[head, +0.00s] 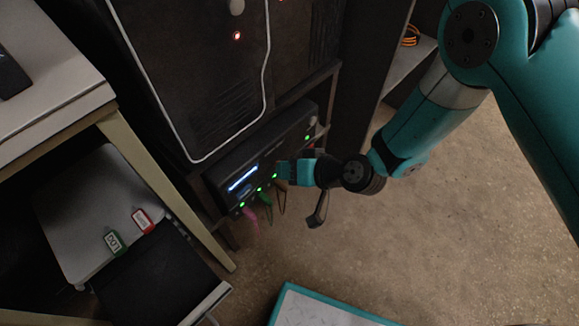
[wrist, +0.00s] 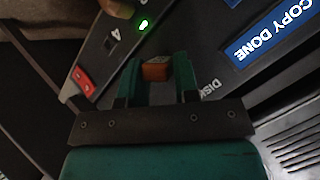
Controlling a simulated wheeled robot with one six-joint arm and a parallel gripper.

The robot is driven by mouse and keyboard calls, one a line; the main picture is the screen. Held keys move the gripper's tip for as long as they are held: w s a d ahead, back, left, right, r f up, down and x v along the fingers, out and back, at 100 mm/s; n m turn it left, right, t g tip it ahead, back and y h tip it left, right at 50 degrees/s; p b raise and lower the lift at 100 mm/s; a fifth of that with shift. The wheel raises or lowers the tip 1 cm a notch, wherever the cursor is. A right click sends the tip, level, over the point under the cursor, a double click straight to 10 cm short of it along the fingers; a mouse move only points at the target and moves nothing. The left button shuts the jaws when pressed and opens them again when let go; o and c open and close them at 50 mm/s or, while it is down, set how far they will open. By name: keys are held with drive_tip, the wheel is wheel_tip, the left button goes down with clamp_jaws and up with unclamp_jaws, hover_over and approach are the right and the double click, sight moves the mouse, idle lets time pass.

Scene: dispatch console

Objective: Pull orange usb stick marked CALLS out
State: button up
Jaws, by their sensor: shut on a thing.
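An orange USB stick (wrist: 157,71) shows between the two teal fingers of my gripper (wrist: 160,74) in the wrist view. The fingers are shut on its sides. Its end points at the dark panel of the console unit (wrist: 215,55), and I cannot tell how deep it sits in a port. Its marking is not readable. In the head view my gripper (head: 284,171) is at the right part of the front of the console unit (head: 222,185), and the fingers hide the stick there. A blue display (wrist: 277,30) reads COPY DONE.
A red piece (wrist: 84,82) is on the panel close to the left finger. Pink and green cables (head: 252,218) hang below the unit. Red (head: 143,221) and green (head: 113,242) tagged sticks lie on the left shelf. A teal-edged tray (head: 325,310) is at the bottom. The right floor is clear.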

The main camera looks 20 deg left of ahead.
drive_tip(key=shift+s+r, duration=0.2)
clamp_jaws()
drive_tip(key=shift+s+d+f, duration=0.1)
drive_tip(key=shift+d+f, duration=0.05)
drive_tip(key=shift+d, duration=0.45)
drive_tip(key=shift+s+d, duration=0.2)
drive_tip(key=shift+d, duration=0.2)
drive_tip(key=d, duration=0.1)
drive_tip(key=s+d, duration=0.1)
drive_tip(key=d+b, duration=0.1)
drive_tip(key=d, duration=0.1)
drive_tip(key=shift+s, duration=0.35)
drive_tip(key=shift+w+d, duration=0.1)
